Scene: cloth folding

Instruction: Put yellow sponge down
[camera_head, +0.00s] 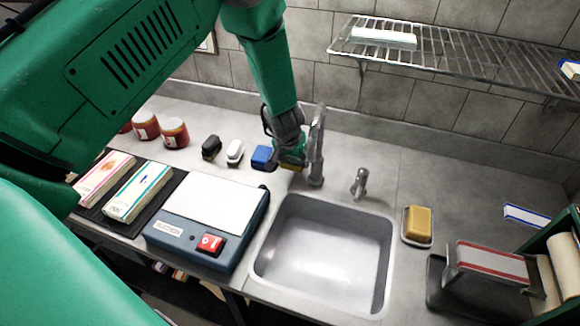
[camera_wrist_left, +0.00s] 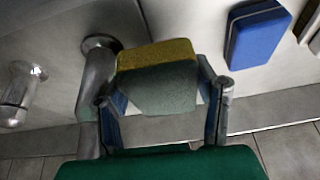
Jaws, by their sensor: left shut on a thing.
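My left gripper (camera_head: 290,150) is behind the sink, just left of the faucet. In the left wrist view its two fingers (camera_wrist_left: 160,95) are shut on a sponge (camera_wrist_left: 157,85) with a yellow layer and a grey-green layer. In the head view only a small part of the yellow sponge (camera_head: 291,166) shows under the gripper. A blue sponge (camera_head: 262,157) lies on the counter to the left of the gripper; it also shows in the left wrist view (camera_wrist_left: 258,33). I cannot tell whether the held sponge touches the counter. My right gripper is not in view.
The faucet (camera_head: 317,150) stands close to the gripper's right side, by the sink (camera_head: 330,255). White (camera_head: 235,151) and black (camera_head: 211,147) objects sit left of the blue sponge. A blue machine (camera_head: 205,220) stands in front. A soap dish (camera_head: 417,238) is right of the sink.

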